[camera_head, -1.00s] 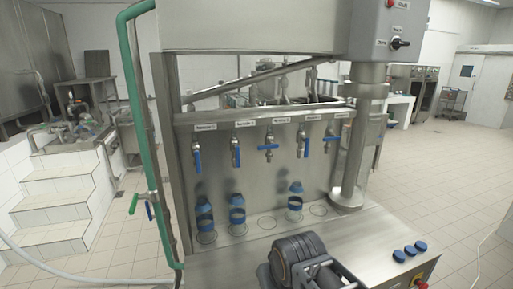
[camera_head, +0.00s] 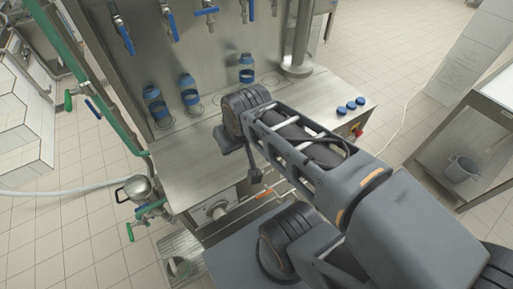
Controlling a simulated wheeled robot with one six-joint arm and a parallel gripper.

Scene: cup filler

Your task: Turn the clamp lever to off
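I cannot tell for sure which part is the clamp lever. An orange-tipped handle (camera_head: 265,196) shows at the machine's front, below the worktop edge. A round pale knob (camera_head: 217,211) sits on the front panel to its left. My arm reaches from the lower right over the worktop. My gripper (camera_head: 256,188) seems to be the small dark end hanging below the arm, close to the orange-tipped handle; whether they touch is unclear. Its fingers are too small and dark to read as open or shut.
Several blue-handled taps (camera_head: 171,26) line the back panel. Blue-banded bottles (camera_head: 156,104) stand on the worktop (camera_head: 175,155). Blue caps (camera_head: 351,106) lie at its right end near a red button (camera_head: 358,134). A green pipe (camera_head: 95,90) runs down the left side. A table stands at the right.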

